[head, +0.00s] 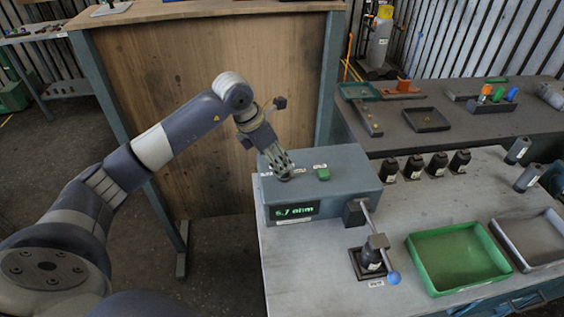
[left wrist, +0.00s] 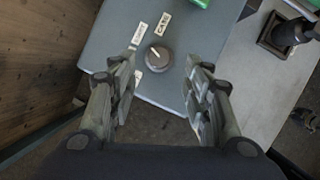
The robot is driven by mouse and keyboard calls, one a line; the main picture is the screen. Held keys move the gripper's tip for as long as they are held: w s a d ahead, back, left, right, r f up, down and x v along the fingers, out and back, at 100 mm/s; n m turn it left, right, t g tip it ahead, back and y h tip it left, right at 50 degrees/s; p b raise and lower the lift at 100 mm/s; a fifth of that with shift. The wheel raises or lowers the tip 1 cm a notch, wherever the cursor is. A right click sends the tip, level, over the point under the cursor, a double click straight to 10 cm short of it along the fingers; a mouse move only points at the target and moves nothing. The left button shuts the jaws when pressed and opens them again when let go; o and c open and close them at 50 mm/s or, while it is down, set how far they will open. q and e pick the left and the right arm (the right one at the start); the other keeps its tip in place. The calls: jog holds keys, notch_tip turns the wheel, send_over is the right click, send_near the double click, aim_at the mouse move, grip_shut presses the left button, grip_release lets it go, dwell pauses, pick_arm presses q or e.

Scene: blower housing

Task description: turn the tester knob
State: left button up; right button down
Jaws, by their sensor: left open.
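The tester (head: 348,188) is a grey-blue box on the bench, with a lit green display (head: 294,210) that seems to read 5.7 ohm. In the left wrist view its round dark knob (left wrist: 158,58) bears a white pointer mark aimed toward the upper left, among small white labels. My left gripper (head: 283,170) points down over the tester's top left part. In the left wrist view its open fingers (left wrist: 160,80) stand either side of the knob's line, with nothing between them; contact cannot be told. In the head view the gripper mostly hides the knob. My right gripper is not in view.
A green button (head: 323,174) sits on the tester's top. A lever with a blue ball (head: 393,278) stands at its front right, beside a dark part in a socket (head: 370,260). A green tray (head: 455,258) and a grey tray (head: 535,238) lie right. Several dark cylinders (head: 437,165) stand behind.

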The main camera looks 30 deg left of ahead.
aim_at(284, 170)
pick_arm(q)
jog(key=x, duration=0.3)
jog(key=shift+w+p, duration=0.2)
jog(key=shift+p, duration=0.2)
jog(key=shift+x, duration=0.8)
jog(key=shift+f, duration=0.2)
jog(key=c, duration=1.1)
jog(key=shift+o, duration=0.2)
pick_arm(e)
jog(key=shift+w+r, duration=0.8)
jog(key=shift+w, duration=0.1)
